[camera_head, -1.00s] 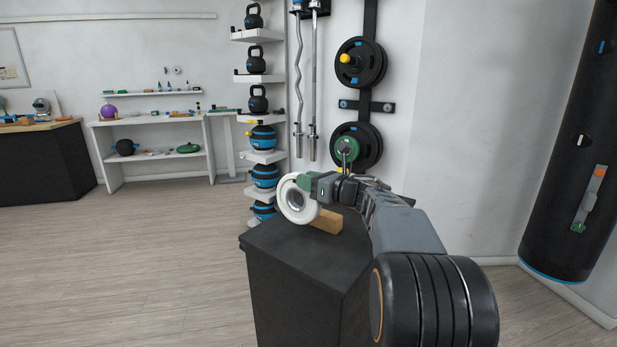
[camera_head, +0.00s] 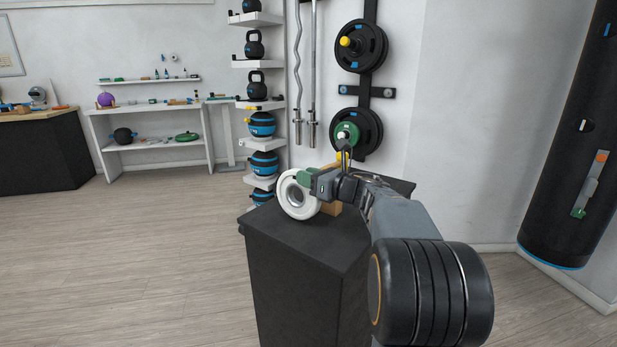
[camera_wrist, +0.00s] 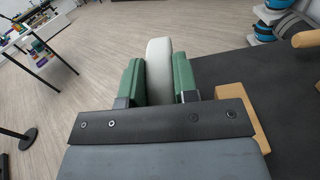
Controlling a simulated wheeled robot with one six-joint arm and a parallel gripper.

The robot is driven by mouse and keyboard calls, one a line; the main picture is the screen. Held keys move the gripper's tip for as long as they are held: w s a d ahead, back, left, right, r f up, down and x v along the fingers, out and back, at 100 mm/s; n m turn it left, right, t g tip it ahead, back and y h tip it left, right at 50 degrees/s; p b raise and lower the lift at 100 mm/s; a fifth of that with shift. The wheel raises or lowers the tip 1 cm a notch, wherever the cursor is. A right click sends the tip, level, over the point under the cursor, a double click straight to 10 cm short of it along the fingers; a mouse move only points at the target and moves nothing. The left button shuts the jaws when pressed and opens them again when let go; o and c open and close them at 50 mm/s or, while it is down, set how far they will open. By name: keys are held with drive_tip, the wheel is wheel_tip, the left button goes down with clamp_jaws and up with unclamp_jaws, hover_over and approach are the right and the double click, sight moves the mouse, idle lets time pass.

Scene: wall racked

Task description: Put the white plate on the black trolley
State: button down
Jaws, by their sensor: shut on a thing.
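The white plate (camera_head: 285,197) is a thick ring with a grey hub. It stands on edge in my gripper (camera_head: 306,176), over the near-left part of the black trolley's top (camera_head: 305,236). In the wrist view the plate (camera_wrist: 159,72) is seen edge-on between the two green fingers of my gripper (camera_wrist: 159,80), which are shut on it. The dark trolley top (camera_wrist: 275,95) lies to the right there. I cannot tell whether the plate's lower edge touches the top.
A wall rack with black plates (camera_head: 372,130) and a shelf tower with kettlebells (camera_head: 254,45) stand behind. A black punching bag (camera_head: 570,140) hangs at right. The floor at left is clear.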

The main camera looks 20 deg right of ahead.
drive_tip(key=shift+f+b, duration=0.5)
drive_tip(key=shift+b, duration=0.25)
drive_tip(key=c, duration=1.1)
unclamp_jaws()
drive_tip(key=shift+c, duration=0.2)
drive_tip(key=o, duration=0.3)
drive_tip(key=shift+o, duration=0.2)
drive_tip(key=shift+f, duration=0.1)
drive_tip(key=v, duration=1.4)
drive_tip(key=shift+a, duration=0.15)
